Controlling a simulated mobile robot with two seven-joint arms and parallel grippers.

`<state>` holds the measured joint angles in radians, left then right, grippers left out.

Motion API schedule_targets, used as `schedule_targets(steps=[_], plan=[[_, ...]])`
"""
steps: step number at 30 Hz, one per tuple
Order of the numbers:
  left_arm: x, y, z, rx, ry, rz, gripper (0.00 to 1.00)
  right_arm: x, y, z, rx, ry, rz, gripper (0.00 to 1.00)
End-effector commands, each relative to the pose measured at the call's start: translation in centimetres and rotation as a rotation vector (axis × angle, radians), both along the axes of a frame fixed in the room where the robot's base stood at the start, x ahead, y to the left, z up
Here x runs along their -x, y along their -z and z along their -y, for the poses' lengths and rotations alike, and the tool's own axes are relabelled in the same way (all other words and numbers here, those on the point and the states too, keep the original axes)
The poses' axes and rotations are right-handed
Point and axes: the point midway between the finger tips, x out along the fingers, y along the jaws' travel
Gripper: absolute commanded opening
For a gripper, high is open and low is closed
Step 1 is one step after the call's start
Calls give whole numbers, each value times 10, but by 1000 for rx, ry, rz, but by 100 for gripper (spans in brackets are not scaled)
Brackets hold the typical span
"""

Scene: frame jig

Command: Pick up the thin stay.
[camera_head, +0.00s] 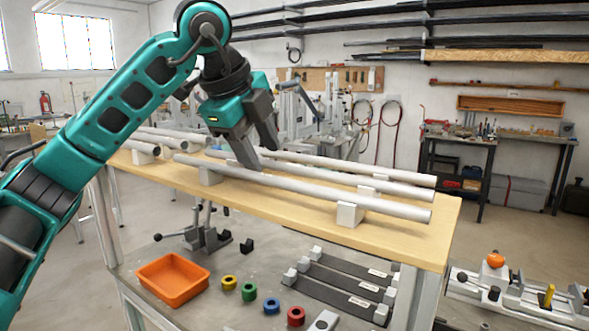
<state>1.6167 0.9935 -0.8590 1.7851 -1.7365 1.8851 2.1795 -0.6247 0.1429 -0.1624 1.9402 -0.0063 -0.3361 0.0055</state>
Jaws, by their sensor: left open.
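Several long grey tubes lie on white blocks on a wooden shelf board (440,235). The front tube (305,188), the middle tube (400,188) and the back tube (350,164) run side by side to the right. I cannot tell for sure which one is the thin stay; their thickness looks similar. My left gripper (259,153) reaches down over the tubes from the left. Its jaws are open, with the fingertips close to the middle tubes and hiding part of them. I cannot tell whether they touch. My right gripper is not in view.
White support blocks (350,214) hold the tubes. On the lower level are an orange tray (172,280), coloured rings (249,291), a clamp (207,238) and dark flat bars (345,288). A workbench (500,142) stands at the back right.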

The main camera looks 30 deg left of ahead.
Motion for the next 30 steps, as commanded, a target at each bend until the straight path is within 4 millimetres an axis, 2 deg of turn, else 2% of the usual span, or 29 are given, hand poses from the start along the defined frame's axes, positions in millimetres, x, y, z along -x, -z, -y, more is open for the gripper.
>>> schedule_targets(steps=[3,9,24,30], plan=[[-3,7,0,-1,-1,0,47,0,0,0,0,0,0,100],[-4,7,0,0,0,1,47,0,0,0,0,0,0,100],[-4,6,0,0,0,1,0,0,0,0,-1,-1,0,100],[-4,6,0,0,0,2,0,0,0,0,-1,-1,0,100]])
